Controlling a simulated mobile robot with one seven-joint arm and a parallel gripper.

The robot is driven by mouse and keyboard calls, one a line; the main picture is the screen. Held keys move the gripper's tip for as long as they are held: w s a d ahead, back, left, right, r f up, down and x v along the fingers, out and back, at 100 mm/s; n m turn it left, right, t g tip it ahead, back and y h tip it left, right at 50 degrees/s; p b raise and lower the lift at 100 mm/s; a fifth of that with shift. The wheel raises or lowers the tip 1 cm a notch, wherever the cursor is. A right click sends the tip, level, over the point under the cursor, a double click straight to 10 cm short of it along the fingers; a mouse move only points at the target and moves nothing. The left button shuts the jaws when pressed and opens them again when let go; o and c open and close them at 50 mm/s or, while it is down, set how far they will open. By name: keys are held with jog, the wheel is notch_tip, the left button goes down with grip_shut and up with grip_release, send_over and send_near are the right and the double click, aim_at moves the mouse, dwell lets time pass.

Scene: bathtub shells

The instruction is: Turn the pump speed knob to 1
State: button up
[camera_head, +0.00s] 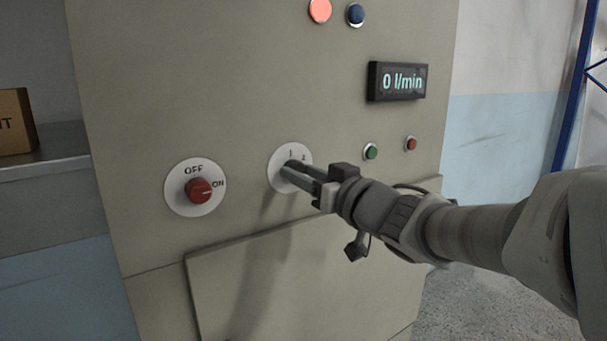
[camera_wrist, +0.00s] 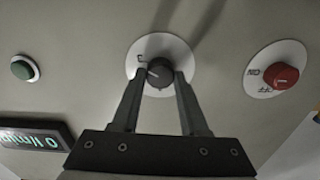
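The pump speed knob (camera_wrist: 159,72) is dark grey and round on a white dial. In the head view its dial (camera_head: 276,178) carries the labels 1 and 2 and my fingers mostly hide the knob. My gripper (camera_wrist: 160,80) reaches the dial from the right in the head view. In the wrist view one finger lies close against each side of the knob, and it appears held between them. A white mark on the knob points left in the wrist view, toward a blurred label that looks like the 2.
A red knob (camera_head: 199,190) marked OFF and ON is left of the dial, its mark toward ON. A display (camera_head: 398,82) reads 0 l/min. A green button (camera_head: 371,151) and a small red button (camera_head: 411,143) are to the right. A ledge panel (camera_head: 330,275) protrudes below.

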grip_shut()
jog(key=shift+n, duration=0.3)
jog(key=n+b, duration=1)
jog(key=n, duration=1.3)
jog(key=shift+f+b, duration=0.15)
jog(key=shift+b, duration=0.15)
jog(key=shift+n, duration=0.3)
jog(key=o, duration=0.6)
grip_release()
